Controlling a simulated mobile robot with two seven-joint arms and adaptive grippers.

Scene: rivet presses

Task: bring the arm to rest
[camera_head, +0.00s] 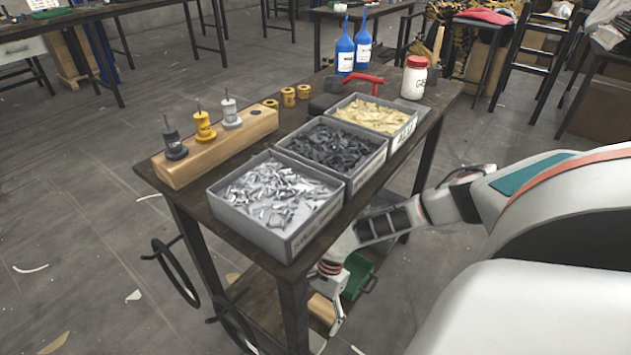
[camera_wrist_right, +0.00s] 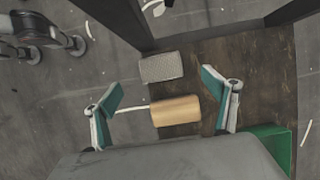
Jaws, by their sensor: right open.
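My right arm reaches in from the right and bends down beside the workbench. My right gripper (camera_head: 335,318) is low at the bench's near side, around lower-shelf height, partly hidden behind its own wrist. In the right wrist view, my right gripper (camera_wrist_right: 162,88) has its two teal-padded fingers wide apart. A light wooden block or roll (camera_wrist_right: 175,111) shows between and beyond the fingers. I see nothing held; whether the fingers touch anything cannot be told. My left gripper is in neither view.
The workbench (camera_head: 188,203) carries three grey part trays, a wooden block with three presses, and bottles. Below, a dark lower shelf (camera_wrist_right: 258,75) has a green bin (camera_wrist_right: 268,143) beside the right finger and a grey textured block (camera_wrist_right: 161,67). Bench legs are close to my arm.

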